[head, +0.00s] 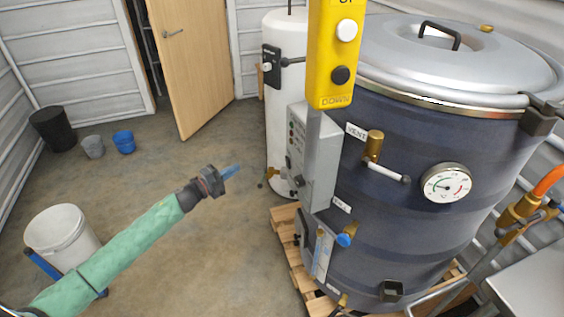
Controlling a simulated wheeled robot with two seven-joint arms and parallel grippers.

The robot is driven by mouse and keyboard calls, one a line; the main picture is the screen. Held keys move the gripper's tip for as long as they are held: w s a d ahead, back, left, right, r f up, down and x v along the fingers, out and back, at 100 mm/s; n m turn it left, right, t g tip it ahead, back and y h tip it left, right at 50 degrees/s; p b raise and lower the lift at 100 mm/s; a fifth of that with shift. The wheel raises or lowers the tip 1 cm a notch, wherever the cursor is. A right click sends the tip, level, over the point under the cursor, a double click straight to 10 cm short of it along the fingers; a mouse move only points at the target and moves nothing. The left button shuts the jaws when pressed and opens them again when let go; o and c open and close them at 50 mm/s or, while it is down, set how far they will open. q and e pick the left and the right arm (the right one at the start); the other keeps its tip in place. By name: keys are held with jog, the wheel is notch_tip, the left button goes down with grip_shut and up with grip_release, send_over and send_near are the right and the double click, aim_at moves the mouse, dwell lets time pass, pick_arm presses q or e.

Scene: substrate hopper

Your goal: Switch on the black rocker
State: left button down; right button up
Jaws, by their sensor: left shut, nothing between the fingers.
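The box is fixed on the side of the big dark blue vessel (420,240). Its left face (297,140) is seen at a steep angle, with small controls on it. I cannot make out for sure which of them is the black rocker. My right gripper is not in view.
A yellow UP/DOWN pendant (335,55) hangs before the vessel. A white tank (283,120) with a black box (271,66) stands behind. The vessel sits on a wooden pallet (287,217). A white bucket (62,235) is at left. The middle floor is clear.

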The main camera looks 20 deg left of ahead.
aim_at(288, 162)
pick_arm(q)
jog(key=s+d+r+m+g+h, duration=0.1)
jog(key=s+d+m+g+h, duration=0.2)
jog(key=s+d+m+h, duration=0.1)
jog(key=shift+d+m+h, duration=0.2)
jog(key=shift+m+h, duration=0.3)
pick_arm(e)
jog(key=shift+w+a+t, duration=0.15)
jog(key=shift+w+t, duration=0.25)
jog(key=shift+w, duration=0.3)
pick_arm(q)
jog(key=shift+w+d+r, duration=0.1)
jog(key=shift+r, duration=0.05)
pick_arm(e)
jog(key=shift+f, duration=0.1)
